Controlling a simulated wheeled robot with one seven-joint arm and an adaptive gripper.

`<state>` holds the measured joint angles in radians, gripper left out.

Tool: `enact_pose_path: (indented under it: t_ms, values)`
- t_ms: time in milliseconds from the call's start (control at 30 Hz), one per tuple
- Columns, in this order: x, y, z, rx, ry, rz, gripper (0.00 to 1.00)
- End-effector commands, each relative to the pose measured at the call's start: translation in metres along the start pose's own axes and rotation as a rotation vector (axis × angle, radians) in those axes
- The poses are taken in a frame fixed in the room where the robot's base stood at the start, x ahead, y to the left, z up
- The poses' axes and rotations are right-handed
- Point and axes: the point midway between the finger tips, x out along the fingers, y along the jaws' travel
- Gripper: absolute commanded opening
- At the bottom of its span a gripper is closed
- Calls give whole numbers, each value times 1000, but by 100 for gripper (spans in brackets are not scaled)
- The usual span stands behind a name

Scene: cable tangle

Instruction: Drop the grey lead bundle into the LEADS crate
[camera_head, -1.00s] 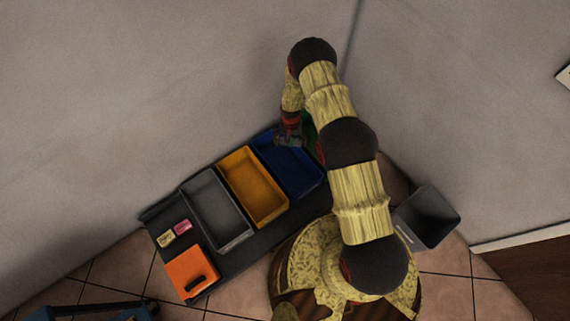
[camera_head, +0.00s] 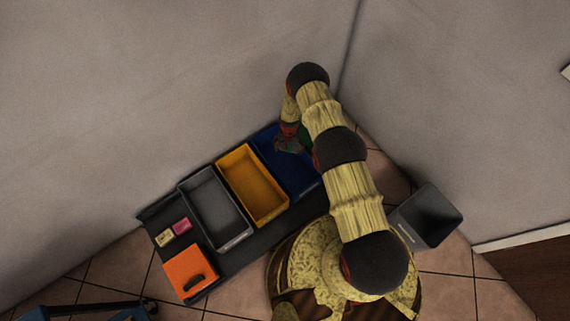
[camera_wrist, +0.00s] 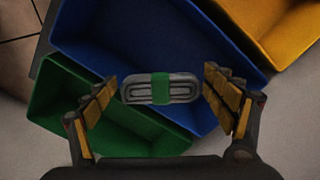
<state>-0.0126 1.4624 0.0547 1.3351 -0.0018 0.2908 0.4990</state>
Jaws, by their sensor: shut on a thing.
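My gripper (camera_wrist: 161,89) is shut on the grey lead bundle (camera_wrist: 130,92), a flat coil of grey cable with a green band round its middle, seen in the wrist view. The bundle is held between the two fingertips, over the blue crate (camera_wrist: 120,30) near its edge with the green crate. In the head view my gripper (camera_head: 288,146) is over the upper part of the blue crate (camera_head: 306,188); the bundle cannot be made out there. No LEADS label is legible in either view.
The green crate (camera_wrist: 80,107) lies beside the blue one. A yellow crate (camera_head: 252,184) and a grey crate (camera_head: 213,207) stand to the left. An orange case (camera_head: 188,270) and two small boxes (camera_head: 173,232) lie further left. A dark bin (camera_head: 430,215) stands right.

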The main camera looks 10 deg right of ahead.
Motion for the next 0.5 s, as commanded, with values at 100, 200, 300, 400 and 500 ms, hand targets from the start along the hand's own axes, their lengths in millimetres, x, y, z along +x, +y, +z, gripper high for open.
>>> enact_pose_path:
  t_ms: [100,200,300,400,500]
  values:
    - [12,-1,-1,0,2,-1,57]
    - [15,-1,-2,0,2,-1,57]
    - [15,-1,-2,0,3,-1,57]
    - [15,-1,-1,0,2,-1,57]
    - [15,-1,-1,0,2,-1,88]
